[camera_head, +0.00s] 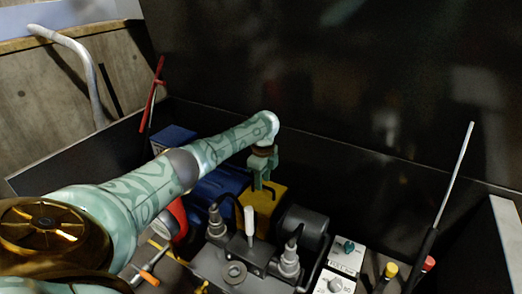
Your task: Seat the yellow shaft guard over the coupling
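The yellow shaft guard (262,208) is a box-like cover between a blue motor (212,190) and a black cylindrical unit (303,222). The coupling does not show; the guard and my arm may hide it. My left arm reaches in from the left, with its green gripper (262,184) pointing down at the guard's top. The fingertips overlap the guard in this view. I cannot tell whether they grip it or only stand over it. Whether the guard sits down fully is also unclear. My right gripper is not in view.
In front stands a dark block with two capped fittings, a white-handled lever (249,222) and a ring (233,272). Right of it are a panel with knobs (336,283) and upright tools (428,240). A dark wall (350,90) closes the back. Orange-handled tools (150,272) lie left.

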